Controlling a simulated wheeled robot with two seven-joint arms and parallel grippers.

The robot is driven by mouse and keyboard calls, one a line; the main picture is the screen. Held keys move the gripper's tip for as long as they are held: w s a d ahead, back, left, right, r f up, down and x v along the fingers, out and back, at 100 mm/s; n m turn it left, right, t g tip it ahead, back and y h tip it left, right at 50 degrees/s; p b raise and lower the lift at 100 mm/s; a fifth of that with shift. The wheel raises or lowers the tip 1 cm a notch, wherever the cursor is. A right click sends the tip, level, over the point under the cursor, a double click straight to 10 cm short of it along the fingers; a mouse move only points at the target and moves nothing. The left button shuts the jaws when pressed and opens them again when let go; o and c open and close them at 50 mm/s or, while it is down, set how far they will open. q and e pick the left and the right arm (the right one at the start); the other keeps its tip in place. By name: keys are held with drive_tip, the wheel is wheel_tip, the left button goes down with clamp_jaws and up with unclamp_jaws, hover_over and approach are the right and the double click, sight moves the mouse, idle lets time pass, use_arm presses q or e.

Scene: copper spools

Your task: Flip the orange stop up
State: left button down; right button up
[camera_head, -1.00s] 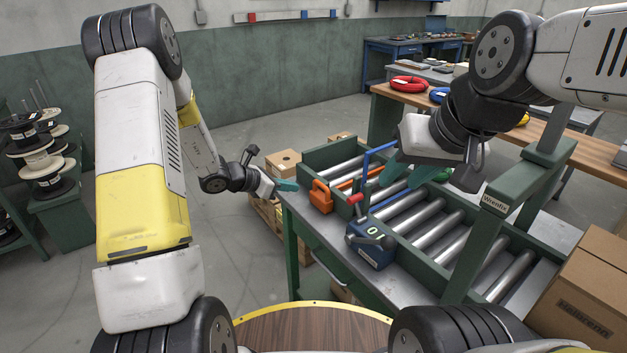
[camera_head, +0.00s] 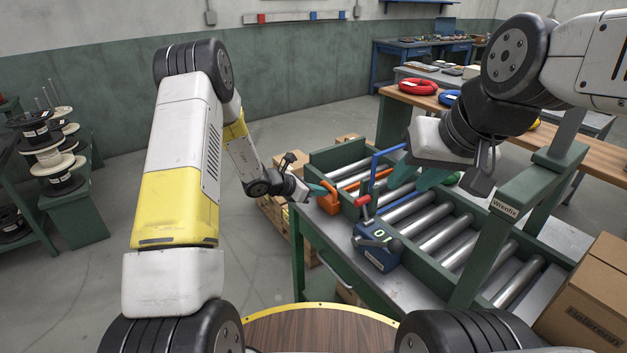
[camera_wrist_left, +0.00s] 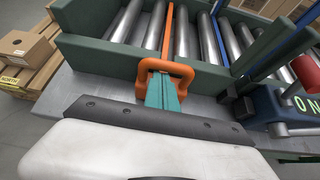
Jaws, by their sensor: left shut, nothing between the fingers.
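The orange stop has a looped handle (camera_head: 328,198) at the near side wall of the roller conveyor. Its orange bar (camera_wrist_left: 167,28) lies low among the rollers in the left wrist view. My left gripper (camera_head: 318,189) is shut and empty at the handle. In the left wrist view its teal fingertips (camera_wrist_left: 163,92) lie together within the outline of the orange loop (camera_wrist_left: 182,71); I cannot tell whether they touch it. My right gripper (camera_head: 420,174) hangs over the conveyor, its teal fingers apart and empty, away from the orange stop.
A blue bar (camera_head: 374,170) stands raised beside the orange one. A blue box with a red-knobbed lever (camera_head: 378,246) sits on the bench right of the handle. A green post (camera_head: 480,240) and a cardboard box (camera_head: 590,300) stand at the right. Floor left of the bench is open.

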use_arm(q)
drive_tip(key=shift+w+d+f, duration=0.1)
drive_tip(key=shift+d, duration=0.1)
drive_tip(key=shift+r, duration=2.4)
